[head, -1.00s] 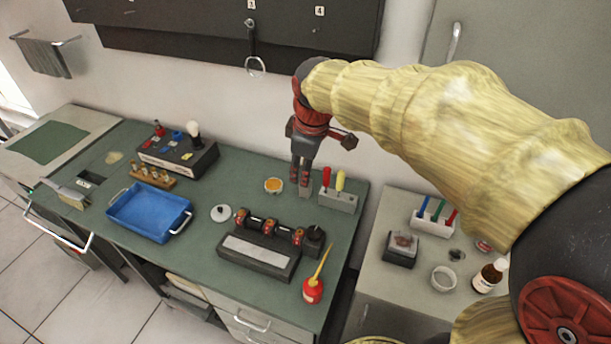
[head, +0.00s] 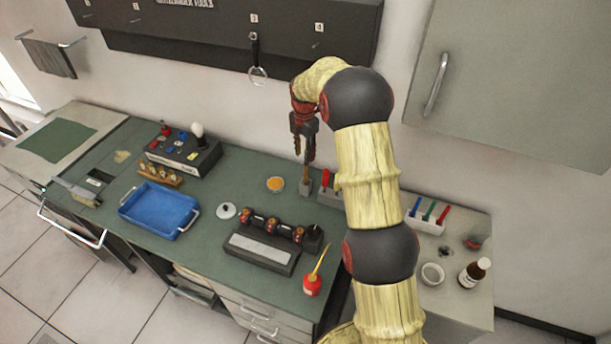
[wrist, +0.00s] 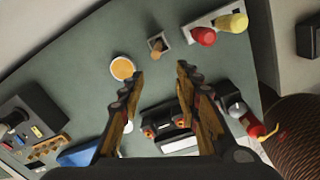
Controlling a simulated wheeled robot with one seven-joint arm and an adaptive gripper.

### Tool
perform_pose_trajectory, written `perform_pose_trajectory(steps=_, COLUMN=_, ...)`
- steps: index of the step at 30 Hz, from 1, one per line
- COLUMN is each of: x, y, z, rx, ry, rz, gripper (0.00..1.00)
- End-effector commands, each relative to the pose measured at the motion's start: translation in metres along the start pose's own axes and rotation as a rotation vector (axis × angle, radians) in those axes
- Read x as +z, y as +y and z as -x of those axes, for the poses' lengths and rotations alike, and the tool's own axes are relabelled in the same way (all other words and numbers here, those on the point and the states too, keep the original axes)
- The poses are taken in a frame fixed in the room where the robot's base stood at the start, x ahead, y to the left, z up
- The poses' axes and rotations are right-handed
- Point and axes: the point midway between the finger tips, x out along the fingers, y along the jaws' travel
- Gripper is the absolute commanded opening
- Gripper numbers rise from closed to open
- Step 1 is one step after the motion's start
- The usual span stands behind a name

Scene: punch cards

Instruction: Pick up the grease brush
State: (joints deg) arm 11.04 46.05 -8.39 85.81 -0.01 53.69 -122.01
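What looks like the grease brush (head: 306,175) stands upright in a small grey holder (head: 305,188) near the back of the green bench. In the wrist view its wooden handle end (wrist: 156,44) points up towards the camera. My gripper (head: 303,152) is above the brush, apart from it. In the wrist view my gripper (wrist: 160,74) is open, with nothing between its fingers, and the brush lies just beyond the fingertips.
An orange-filled tin (head: 275,184) stands left of the brush. A block with red and yellow handles (head: 327,196) is close on its right. A roller unit (head: 262,252), red oil can (head: 312,285) and blue tray (head: 158,210) are farther forward.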

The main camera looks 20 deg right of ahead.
Motion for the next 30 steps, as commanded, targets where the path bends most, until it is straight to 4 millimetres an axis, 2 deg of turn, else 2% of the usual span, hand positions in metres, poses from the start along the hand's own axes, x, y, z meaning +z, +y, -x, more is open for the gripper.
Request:
perform_pose_trajectory(steps=3, x=0.013, y=0.005, z=-0.026, rx=-0.022, ry=0.015, rz=0.099, gripper=0.33)
perform_pose_trajectory(steps=10, x=0.023, y=0.009, z=-0.055, rx=-0.038, ry=0.03, rz=0.207, gripper=0.33)
perform_pose_trajectory(steps=22, x=0.021, y=0.006, z=-0.093, rx=-0.042, ry=0.033, rz=0.221, gripper=0.33)
perform_pose_trajectory(steps=30, x=0.016, y=0.004, z=-0.129, rx=-0.041, ry=0.032, rz=0.22, gripper=0.33)
